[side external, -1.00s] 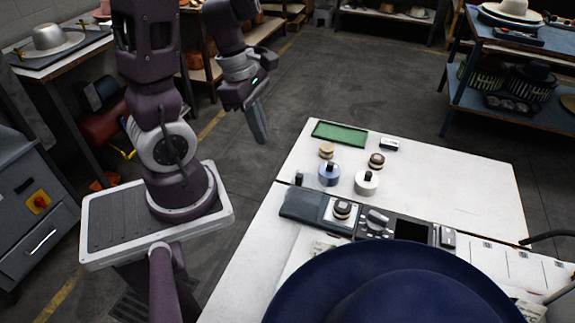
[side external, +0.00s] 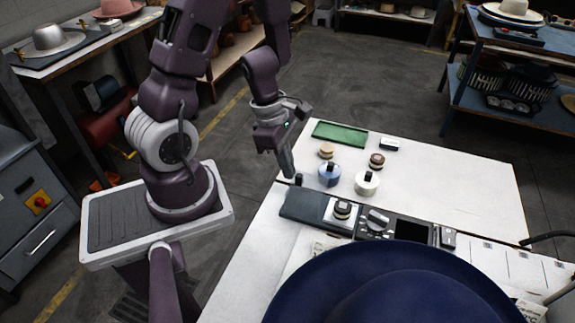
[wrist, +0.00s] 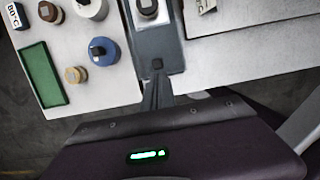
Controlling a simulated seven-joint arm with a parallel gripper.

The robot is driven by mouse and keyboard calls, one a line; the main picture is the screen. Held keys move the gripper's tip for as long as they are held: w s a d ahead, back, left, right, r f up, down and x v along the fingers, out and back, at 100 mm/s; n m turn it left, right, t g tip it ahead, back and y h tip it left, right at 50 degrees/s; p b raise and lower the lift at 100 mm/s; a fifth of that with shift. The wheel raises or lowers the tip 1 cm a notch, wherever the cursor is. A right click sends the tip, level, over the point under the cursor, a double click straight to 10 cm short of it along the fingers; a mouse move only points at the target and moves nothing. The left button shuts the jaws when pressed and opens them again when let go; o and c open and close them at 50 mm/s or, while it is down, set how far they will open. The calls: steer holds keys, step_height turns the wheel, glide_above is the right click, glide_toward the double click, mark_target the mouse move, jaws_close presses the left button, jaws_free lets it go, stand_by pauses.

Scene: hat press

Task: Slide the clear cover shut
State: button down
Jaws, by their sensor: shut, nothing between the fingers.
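A long dark grey unit lies on the white table, with a flat dark section (side external: 305,205) at its left end.
A blue round pot (side external: 329,175), a white round pot (side external: 366,183), small round pieces and a green tray (side external: 340,133) stand behind the unit. A control panel (side external: 410,229) adjoins on the right. A large navy hat (side external: 390,285) fills the foreground.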

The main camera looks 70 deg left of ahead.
steer(key=w+d, duration=0.7)
stand_by(0.4)
steer(key=shift+s, duration=0.1)
